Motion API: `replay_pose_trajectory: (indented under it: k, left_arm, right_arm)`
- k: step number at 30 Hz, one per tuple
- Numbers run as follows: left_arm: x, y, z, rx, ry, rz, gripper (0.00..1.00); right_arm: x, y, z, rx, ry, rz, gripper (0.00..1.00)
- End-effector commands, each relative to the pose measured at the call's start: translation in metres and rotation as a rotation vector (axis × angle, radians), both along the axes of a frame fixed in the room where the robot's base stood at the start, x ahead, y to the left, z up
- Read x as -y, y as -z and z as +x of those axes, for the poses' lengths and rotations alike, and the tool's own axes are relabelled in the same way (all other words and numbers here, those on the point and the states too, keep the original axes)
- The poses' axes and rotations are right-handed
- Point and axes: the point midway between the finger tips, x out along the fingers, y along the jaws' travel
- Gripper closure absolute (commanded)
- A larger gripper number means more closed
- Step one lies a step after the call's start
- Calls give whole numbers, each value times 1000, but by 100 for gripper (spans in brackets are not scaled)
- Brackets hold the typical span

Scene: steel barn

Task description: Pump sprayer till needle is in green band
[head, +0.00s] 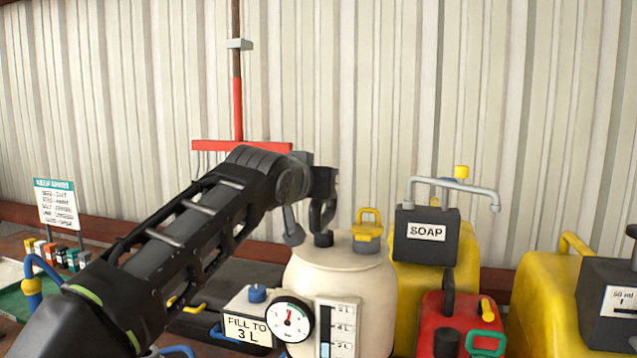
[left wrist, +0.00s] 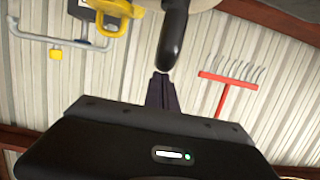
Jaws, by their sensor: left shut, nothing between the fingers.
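The sprayer is a cream tank (head: 340,280) with a round gauge (head: 290,322) and a level scale on its front. The gauge's needle points roughly upward; the band under its tip is too small to read. A black pump handle (head: 323,222) stands on the tank's top, beside a yellow looped cap (head: 368,225). My left gripper (head: 320,192) is at the top of the handle, pointing down. In the left wrist view its shut fingers (left wrist: 160,92) meet the end of the black handle (left wrist: 173,40), with nothing between them. I cannot tell whether they touch. My right gripper is out of view.
A "FILL TO 3 L" sign (head: 247,328) stands left of the tank. Right of it are a yellow container with a SOAP box (head: 427,235), a red can (head: 463,320) and another yellow container (head: 550,300). A red rake (head: 240,146) hangs on the wall behind.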

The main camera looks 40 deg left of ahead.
Motion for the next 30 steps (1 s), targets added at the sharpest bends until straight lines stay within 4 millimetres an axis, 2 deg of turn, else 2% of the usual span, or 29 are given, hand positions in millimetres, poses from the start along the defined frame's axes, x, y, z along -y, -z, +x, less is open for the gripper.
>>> replay_pose_trajectory:
  k: [1, 2, 16, 20, 27, 28, 30]
  left_arm:
    - [0, 15, 1, -8, 0, -3, 100]
    - [0, 17, 1, -8, 0, -3, 100]
    - [0, 17, 1, -18, 0, -6, 100]
    - [-1, 7, 1, -16, 0, -6, 100]
    - [-6, -37, -1, -6, 2, -2, 100]
    - [-3, -30, -8, -4, 1, -1, 100]
    - [2, -30, -24, -2, 1, 1, 100]
  right_arm:
    - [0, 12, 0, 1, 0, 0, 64]
    - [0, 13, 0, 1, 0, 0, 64]
    - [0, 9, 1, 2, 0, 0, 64]
    - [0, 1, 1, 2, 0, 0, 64]
    - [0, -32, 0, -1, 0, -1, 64]
    - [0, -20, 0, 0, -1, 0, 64]
    - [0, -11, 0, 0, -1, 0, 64]
